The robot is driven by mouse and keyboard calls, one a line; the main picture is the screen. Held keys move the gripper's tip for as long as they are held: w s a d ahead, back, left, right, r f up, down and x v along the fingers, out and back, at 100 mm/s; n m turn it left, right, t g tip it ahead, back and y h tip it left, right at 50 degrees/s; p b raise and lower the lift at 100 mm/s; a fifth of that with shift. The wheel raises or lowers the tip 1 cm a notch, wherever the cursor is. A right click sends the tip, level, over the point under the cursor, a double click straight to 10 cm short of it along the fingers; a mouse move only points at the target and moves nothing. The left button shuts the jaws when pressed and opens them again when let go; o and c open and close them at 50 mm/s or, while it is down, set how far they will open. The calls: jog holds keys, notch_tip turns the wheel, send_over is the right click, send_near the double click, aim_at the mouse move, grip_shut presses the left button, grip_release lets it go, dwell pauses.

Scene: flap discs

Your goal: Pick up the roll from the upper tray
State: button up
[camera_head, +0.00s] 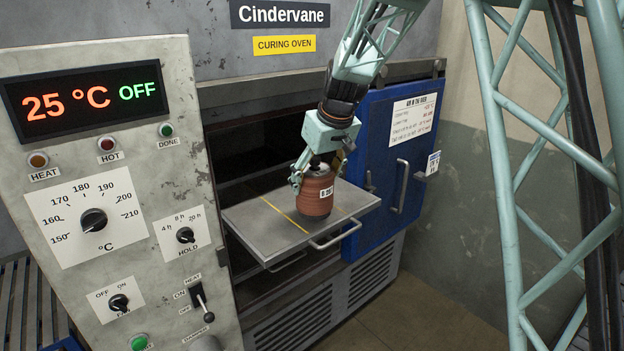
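The roll (314,198) is a reddish-brown cylinder with a dark top and a small white label. It stands upright on the grey upper tray (262,235), which is pulled out of the curing oven. My gripper (318,176) comes down over the roll from above. One finger shows at the roll's upper left side and another at its upper right, around the top. The fingers look close against the roll, but I cannot tell whether they press on it. The roll's base appears to be on or just over the tray surface.
The blue oven door (385,170) stands open to the right of the tray. A grey control panel (105,200) reading 25 °C and OFF fills the left. The tray's handle (336,236) sticks out in front. The tray is bare to the left of the roll.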

aim_at(323, 193)
jog(key=shift+s+d+r+b, duration=0.2)
jog(key=shift+s+d, duration=0.2)
jog(key=shift+s, duration=1)
jog(key=shift+s+d+r+b, duration=0.15)
jog(key=shift+s+d, duration=0.25)
jog(key=shift+s, duration=1.05)
jog(key=shift+s+d+r+b, duration=0.15)
jog(key=shift+s+d, duration=0.25)
jog(key=shift+s, duration=1)
